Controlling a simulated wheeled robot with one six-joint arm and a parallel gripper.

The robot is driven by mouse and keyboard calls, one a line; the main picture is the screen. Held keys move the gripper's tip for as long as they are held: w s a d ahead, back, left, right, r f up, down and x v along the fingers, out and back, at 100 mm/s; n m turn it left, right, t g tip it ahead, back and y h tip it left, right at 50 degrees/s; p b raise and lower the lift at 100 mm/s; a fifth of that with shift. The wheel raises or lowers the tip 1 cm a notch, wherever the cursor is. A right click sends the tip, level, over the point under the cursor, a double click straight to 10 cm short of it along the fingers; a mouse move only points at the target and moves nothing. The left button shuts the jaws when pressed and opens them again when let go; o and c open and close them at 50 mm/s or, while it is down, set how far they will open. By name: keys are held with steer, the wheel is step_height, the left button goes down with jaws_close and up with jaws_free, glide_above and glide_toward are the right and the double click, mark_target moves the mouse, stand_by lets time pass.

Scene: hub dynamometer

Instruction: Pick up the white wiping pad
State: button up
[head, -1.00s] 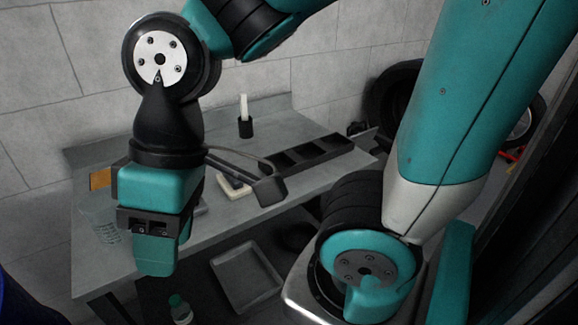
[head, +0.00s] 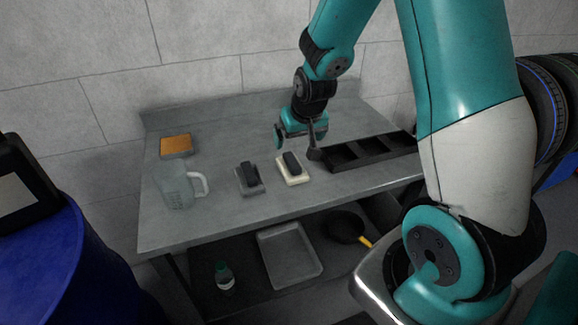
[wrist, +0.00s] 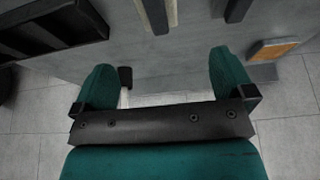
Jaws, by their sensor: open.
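The white wiping pad (head: 301,181) lies on the grey workbench (head: 215,222), with a black grip on top. In the wrist view the pad (wrist: 172,10) is at the top edge, partly cut off. My gripper (head: 297,143) is open and empty, above the bench and just behind the pad in the head view. In the wrist view its two teal fingers (wrist: 163,62) are spread apart, with the pad beyond them and not between them.
A grey pad with a dark grip (head: 254,190) lies left of the white one. A black compartment tray (head: 350,157) is close on the right. A clear jug (head: 176,187) and orange sponge (head: 176,145) stand left.

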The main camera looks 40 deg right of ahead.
mark_target(292, 161)
steer(key=p+x, duration=0.1)
steer(key=x, duration=0.7)
steer(key=shift+w+f, duration=0.1)
steer(key=shift+f, duration=0.25)
steer(key=shift+d+p+x, duration=0.2)
steer(key=shift+p+x, duration=0.5)
steer(key=shift+x, duration=2)
steer(key=shift+s, duration=0.2)
steer(key=shift+c, duration=0.5)
steer(key=c, duration=1)
step_height(292, 161, up, 20)
steer(key=b, duration=0.2)
